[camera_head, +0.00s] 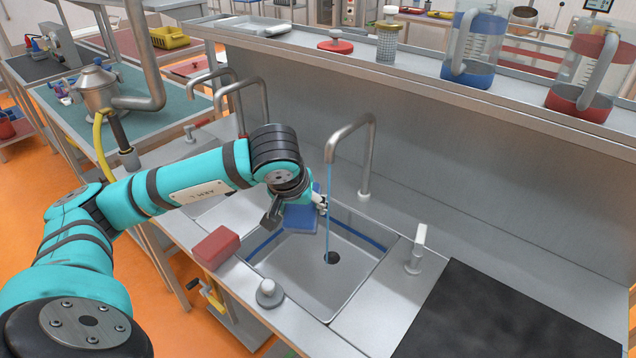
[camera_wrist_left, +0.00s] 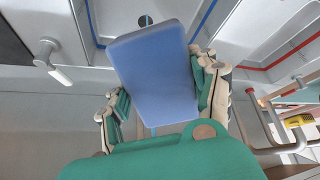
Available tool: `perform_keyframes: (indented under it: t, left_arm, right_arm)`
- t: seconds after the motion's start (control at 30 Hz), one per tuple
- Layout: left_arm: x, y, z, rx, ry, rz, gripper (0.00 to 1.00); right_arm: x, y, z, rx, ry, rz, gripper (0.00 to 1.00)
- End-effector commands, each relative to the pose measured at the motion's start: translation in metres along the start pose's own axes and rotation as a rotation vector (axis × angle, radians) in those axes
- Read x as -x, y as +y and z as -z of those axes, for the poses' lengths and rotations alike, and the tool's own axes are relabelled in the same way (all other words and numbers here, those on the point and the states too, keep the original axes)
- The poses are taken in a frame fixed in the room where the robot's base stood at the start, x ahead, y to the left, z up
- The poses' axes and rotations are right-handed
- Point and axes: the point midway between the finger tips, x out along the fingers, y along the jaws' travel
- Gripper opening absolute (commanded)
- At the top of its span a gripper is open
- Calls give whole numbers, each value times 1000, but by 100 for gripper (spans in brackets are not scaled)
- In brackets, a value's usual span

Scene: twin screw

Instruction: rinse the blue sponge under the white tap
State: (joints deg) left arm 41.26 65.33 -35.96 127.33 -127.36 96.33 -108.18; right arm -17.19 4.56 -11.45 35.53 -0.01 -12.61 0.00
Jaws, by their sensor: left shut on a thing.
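The blue sponge (camera_head: 301,219) is in my left gripper (camera_head: 294,208), above the left part of the blue-banded sink basin (camera_head: 290,258). In the left wrist view, the sponge (camera_wrist_left: 157,75) sits between both fingers of the left gripper (camera_wrist_left: 162,92). A white tap handle (camera_head: 418,247) stands on the counter right of the basin. A thin blue stream of water (camera_head: 329,205) runs from the grey curved spout (camera_head: 352,132) towards the drain (camera_head: 332,258). In the head view the sponge is left of the stream, with a small gap. My right gripper is not in view.
A red block (camera_head: 216,246) and a grey round knob (camera_head: 269,293) are at the basin's front edge. A black mat (camera_head: 480,315) lies to the right. Two other curved spouts (camera_head: 242,92) stand behind my left arm. A shelf with jugs (camera_head: 473,50) runs along the back.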

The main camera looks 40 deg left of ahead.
Motion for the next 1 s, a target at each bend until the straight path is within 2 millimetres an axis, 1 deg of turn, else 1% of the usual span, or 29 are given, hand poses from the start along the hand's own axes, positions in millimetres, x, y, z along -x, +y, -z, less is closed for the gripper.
perform_keyframes:
  t: [0.03,0.3,0.5,0.97,1.0]
  left_arm:
    - [6,0,-1,-1,1,-1,34]
    - [31,-3,-11,-1,1,-1,34]
    - [44,-4,-18,-1,0,-1,34]
    - [45,-5,-18,0,-1,-1,34]
    - [45,-5,-18,0,-1,-1,34]
  right_arm:
    - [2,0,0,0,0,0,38]
    - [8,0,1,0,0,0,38]
    - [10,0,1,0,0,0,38]
    - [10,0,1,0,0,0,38]
    - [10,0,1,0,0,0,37]
